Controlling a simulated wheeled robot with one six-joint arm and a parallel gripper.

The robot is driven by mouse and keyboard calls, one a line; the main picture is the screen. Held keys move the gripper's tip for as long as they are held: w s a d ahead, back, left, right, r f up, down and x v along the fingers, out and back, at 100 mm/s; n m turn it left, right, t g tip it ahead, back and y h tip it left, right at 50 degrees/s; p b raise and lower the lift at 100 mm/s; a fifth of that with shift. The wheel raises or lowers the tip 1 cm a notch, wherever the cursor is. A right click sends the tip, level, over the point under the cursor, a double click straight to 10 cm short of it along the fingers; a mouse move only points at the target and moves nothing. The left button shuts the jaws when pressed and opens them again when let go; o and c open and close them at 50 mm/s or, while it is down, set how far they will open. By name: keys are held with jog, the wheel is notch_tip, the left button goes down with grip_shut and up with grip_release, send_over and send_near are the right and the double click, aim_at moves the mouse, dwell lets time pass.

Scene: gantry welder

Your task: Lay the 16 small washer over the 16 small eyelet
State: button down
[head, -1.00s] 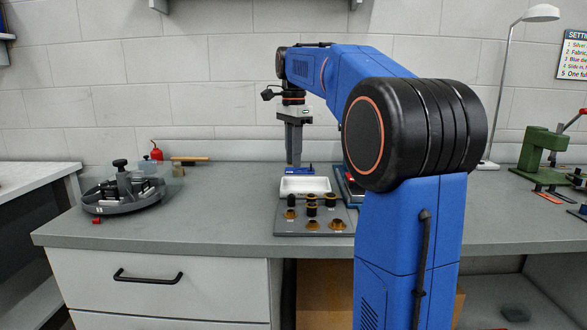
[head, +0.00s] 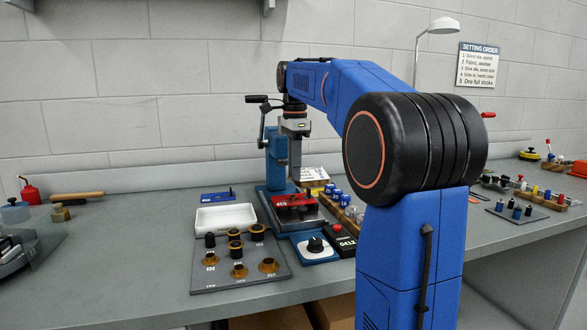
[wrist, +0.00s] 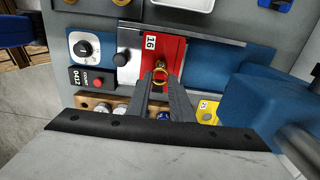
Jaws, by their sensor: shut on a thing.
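My gripper (head: 294,181) points down over the red block (head: 292,201) at the foot of the blue press. In the wrist view my gripper (wrist: 160,84) is shut on a small brass-coloured ring, the washer (wrist: 160,75), held at the fingertips. The ring appears over the red block (wrist: 172,50), which bears a white label reading 16. The eyelet cannot be made out apart from the ring. Whether the ring touches anything below is not clear.
The blue press (head: 276,160) stands close beside my gripper. A white tray (head: 226,217) and a grey plate with several dark and brass pieces (head: 240,277) lie to the left. A dial box (head: 315,248) and a box marked 0412 (head: 340,241) sit in front.

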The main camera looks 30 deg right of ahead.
aim_at(295, 200)
jog(key=shift+d+f, duration=0.15)
jog(key=shift+f, duration=2.45)
jog(key=shift+f, duration=0.65)
jog(key=c, duration=1.5)
grip_release()
notch_tip(295, 200, up, 18)
jog(key=shift+f, duration=0.25)
